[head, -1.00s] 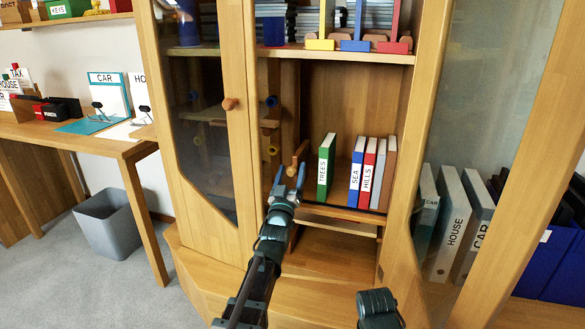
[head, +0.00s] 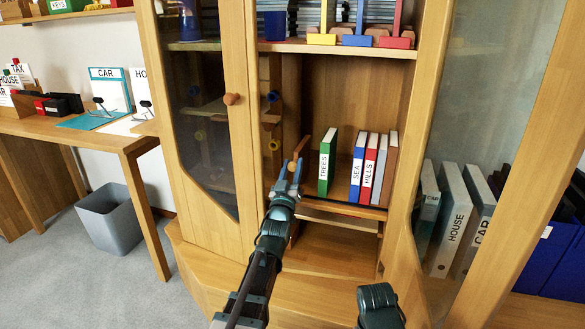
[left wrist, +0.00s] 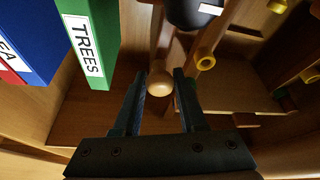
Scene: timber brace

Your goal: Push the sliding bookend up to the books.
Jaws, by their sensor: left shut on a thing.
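The wooden sliding bookend (head: 303,148) stands on the middle shelf, left of the books. Its round knob (left wrist: 160,83) shows between the fingers in the left wrist view. My left gripper (head: 290,172) is shut on this knob at the front of the shelf. The green TREES book (head: 327,162) stands nearest the bookend, with a gap between them. The blue SEA book (head: 357,170), the red HILLS book (head: 369,170), a white book (head: 379,170) and a brown one (head: 389,170) stand together further right. The TREES book stands apart from them. My right gripper is out of view.
The cabinet's left glass door (head: 200,110) and right door frame flank the opening. Coloured holders (head: 357,40) stand on the shelf above. Grey binders (head: 455,220) stand behind the right glass. A grey bin (head: 110,218) is on the floor at left.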

